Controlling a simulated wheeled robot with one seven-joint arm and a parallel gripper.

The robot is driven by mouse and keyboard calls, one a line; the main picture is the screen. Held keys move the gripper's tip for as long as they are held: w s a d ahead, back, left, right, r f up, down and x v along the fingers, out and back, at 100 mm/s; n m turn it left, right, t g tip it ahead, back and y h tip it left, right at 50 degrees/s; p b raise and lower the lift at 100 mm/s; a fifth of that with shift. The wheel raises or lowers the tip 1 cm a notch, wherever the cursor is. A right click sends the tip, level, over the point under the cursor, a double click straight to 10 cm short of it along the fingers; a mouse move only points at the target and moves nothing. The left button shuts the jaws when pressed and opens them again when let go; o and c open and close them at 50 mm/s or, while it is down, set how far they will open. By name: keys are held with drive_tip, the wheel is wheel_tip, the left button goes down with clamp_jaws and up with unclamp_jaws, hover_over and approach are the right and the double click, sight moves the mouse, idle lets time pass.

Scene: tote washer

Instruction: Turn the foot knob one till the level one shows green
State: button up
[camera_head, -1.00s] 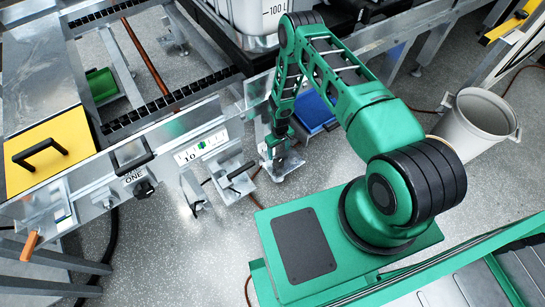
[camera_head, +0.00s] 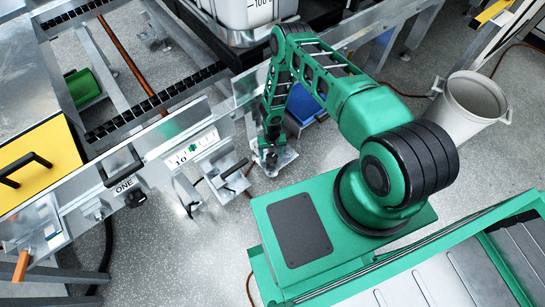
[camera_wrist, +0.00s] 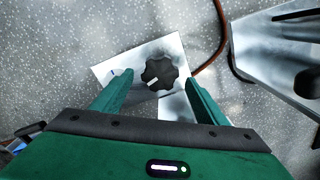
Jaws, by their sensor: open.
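A black lobed knob (camera_wrist: 159,73) with a white pointer mark sits on a bare metal plate (camera_wrist: 117,68) in the wrist view, low near the floor. My gripper (camera_wrist: 157,88) is open, with its green fingers on either side of the knob; I cannot tell whether they touch it. In the head view my gripper (camera_head: 268,145) points down over the same small metal plate (camera_head: 288,157), and the knob is mostly hidden. A white level gauge (camera_head: 192,149) on the frame beam shows a green patch; its fine reading is too small to tell.
Metal brackets (camera_head: 229,183) stand left of my gripper. A blue bin (camera_head: 305,104) is behind it, and a grey bucket (camera_head: 470,108) at right. A brown hose (camera_wrist: 208,55) runs close to the plate.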

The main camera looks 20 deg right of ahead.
sight(272, 157)
drive_tip(key=shift+f, duration=1.55)
drive_tip(key=shift+c, duration=0.7)
drive_tip(key=c, duration=0.9)
drive_tip(key=shift+d, duration=0.15)
